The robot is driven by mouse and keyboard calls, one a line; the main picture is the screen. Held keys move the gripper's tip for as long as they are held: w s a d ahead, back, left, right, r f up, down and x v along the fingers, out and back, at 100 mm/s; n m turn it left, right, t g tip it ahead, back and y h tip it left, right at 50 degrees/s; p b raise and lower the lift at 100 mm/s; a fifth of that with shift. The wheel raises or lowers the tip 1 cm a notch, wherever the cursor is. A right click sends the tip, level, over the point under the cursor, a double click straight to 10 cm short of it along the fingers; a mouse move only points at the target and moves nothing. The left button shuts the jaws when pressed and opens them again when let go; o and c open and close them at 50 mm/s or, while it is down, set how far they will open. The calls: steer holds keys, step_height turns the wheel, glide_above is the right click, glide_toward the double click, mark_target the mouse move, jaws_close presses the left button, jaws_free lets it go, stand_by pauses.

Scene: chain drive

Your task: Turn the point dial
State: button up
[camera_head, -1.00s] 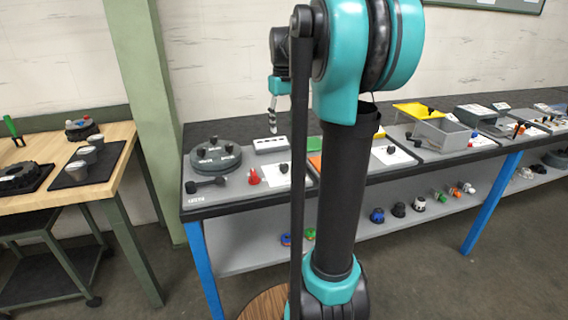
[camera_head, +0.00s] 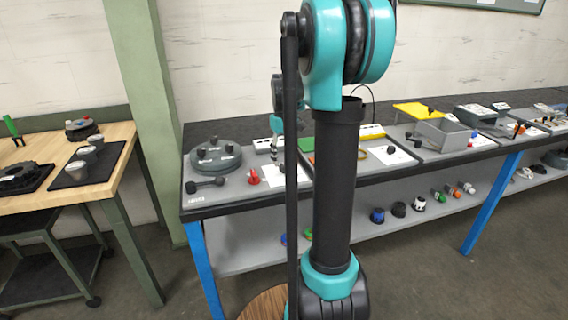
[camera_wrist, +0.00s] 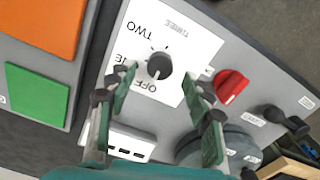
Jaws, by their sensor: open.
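The point dial is a black round knob (camera_wrist: 159,66) on a white plate (camera_wrist: 185,43) with "OFF", "TWO" and other printed labels around it. In the wrist view the knob sits between the two fingers of my gripper (camera_wrist: 158,80), which are spread apart with a gap on each side. I cannot tell whether the fingertips are down at the knob's height. In the head view my gripper (camera_head: 275,152) hangs above the white plate (camera_head: 272,178), and my arm hides part of that area.
A red knob (camera_wrist: 230,86) stands close to the right finger, with a dark handle (camera_wrist: 285,122) beyond it. Grey round parts and a white slotted block (camera_wrist: 130,143) lie near the fingers. Orange (camera_wrist: 40,22) and green (camera_wrist: 37,92) panels are at the left.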

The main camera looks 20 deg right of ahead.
mark_target(284, 165)
steer(key=shift+f, duration=1.5)
steer(key=c, duration=1.2)
